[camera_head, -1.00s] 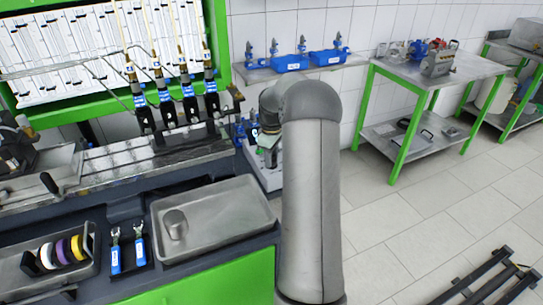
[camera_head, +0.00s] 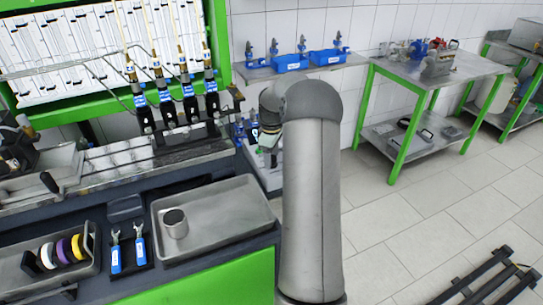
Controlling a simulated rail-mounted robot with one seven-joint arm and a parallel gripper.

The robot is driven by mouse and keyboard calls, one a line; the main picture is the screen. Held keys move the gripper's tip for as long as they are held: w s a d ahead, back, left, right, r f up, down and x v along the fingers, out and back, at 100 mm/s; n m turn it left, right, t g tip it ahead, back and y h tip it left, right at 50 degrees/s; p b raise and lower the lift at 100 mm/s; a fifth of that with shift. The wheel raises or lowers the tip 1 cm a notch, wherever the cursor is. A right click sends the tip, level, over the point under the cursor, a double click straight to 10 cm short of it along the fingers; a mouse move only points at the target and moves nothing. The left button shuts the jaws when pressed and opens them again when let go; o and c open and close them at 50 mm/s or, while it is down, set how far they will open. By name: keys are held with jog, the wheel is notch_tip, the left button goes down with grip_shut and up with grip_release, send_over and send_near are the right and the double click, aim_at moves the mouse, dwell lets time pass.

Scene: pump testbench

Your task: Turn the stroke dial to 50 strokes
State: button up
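My gripper (camera_head: 270,158) is at the end of my arm, over a small grey stand (camera_head: 268,180) at the right end of the bench. It is small, dark and partly behind my arm, so I cannot tell whether its fingers are open or shut. Blue parts of a device (camera_head: 250,128) show just left of my gripper, on the same stand. The rest of that device is hidden by my gripper and arm. I cannot make out the stroke dial or its setting, nor whether my gripper touches anything.
A metal tray (camera_head: 225,215) holding a steel cup (camera_head: 175,223) lies on the bench. Two blue-handled tools (camera_head: 128,250) and several coloured rings (camera_head: 62,250) are to its left. Blue bins (camera_head: 291,62) stand on a wall shelf.

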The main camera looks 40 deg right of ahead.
notch_tip(320, 180, up, 17)
jog(key=shift+r+b, duration=0.2)
jog(key=shift+b, duration=0.25)
dwell(0.6)
jog(key=s+a+m, duration=0.1)
jog(key=s+a, duration=0.2)
jog(key=a, duration=0.7)
jog(key=s+a+m, duration=0.1)
jog(key=s+a, duration=0.3)
jog(key=a, duration=0.6)
jog(key=s+a+f+m, duration=0.1)
jog(key=s+a+f, duration=0.2)
jog(key=s, duration=0.4)
jog(key=s+a+f+m, duration=0.1)
jog(key=s+a+f, duration=0.2)
jog(key=s+a, duration=0.3)
jog(key=s+a+f+m, duration=0.2)
jog(key=s+a+f, duration=0.2)
jog(key=s, duration=0.4)
jog(key=shift+s+a, duration=0.4)
jog(key=shift+a, duration=0.05)
jog(key=shift+r, duration=0.1)
